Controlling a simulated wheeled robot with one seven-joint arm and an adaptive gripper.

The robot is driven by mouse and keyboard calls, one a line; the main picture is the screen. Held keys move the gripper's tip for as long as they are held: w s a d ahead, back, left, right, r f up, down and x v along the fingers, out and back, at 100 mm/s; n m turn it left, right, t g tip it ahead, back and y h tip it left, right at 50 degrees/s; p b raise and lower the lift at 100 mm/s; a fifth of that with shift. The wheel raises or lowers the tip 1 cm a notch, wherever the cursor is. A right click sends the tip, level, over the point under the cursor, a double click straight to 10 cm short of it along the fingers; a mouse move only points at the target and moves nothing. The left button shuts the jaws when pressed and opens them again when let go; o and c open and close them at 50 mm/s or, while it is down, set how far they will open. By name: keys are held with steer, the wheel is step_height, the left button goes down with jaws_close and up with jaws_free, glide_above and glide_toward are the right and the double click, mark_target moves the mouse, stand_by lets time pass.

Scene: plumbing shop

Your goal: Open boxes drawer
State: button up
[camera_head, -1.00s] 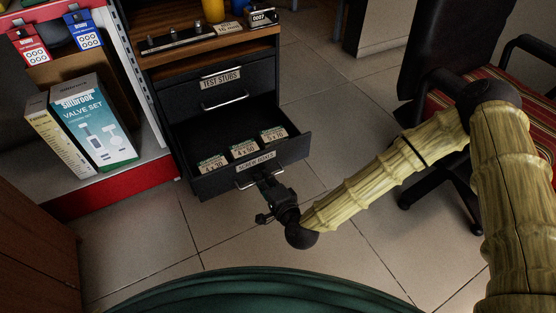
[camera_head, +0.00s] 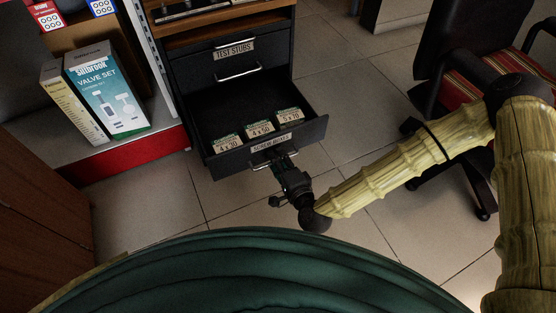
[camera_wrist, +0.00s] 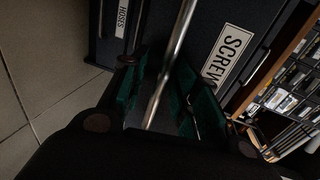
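In the wrist view, the metal handle bar (camera_wrist: 178,42) runs between the two green-padded fingers of my gripper (camera_wrist: 164,96). The fingers are apart, with gaps visible beside the bar. Part of the drawer's label (camera_wrist: 228,54) shows beyond the right finger.
The upper drawer (camera_head: 238,70), labelled test stubs, is shut. A shelf with a valve set box (camera_head: 108,90) stands left of the cabinet. An office chair (camera_head: 470,75) is at the right. Tiled floor (camera_head: 340,75) is clear between cabinet and chair.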

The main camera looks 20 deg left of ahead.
steer(key=shift+s, duration=0.1)
steer(key=v, duration=1.1)
steer(key=shift+s+d, duration=0.2)
steer(key=shift+d, duration=0.2)
steer(key=s+d+f+n+g+h, duration=0.2)
steer(key=s+d+f+n+g, duration=0.15)
steer(key=d+f, duration=0.3)
steer(key=s+d+f+n+g+h, duration=0.2)
steer(key=s+d+f+g+h, duration=0.1)
steer(key=s+d+f, duration=0.4)
steer(key=s+d+f+n+g+h, duration=0.1)
steer(key=s+d+f+g+h, duration=0.15)
steer(key=d, duration=0.75)
steer(key=s+d+f+n+g+h, duration=0.15)
steer(key=d+h, duration=0.25)
steer(key=d, duration=0.5)
step_height(320, 180, up, 38)
steer(key=p, duration=3.8)
steer(key=shift+s, duration=0.4)
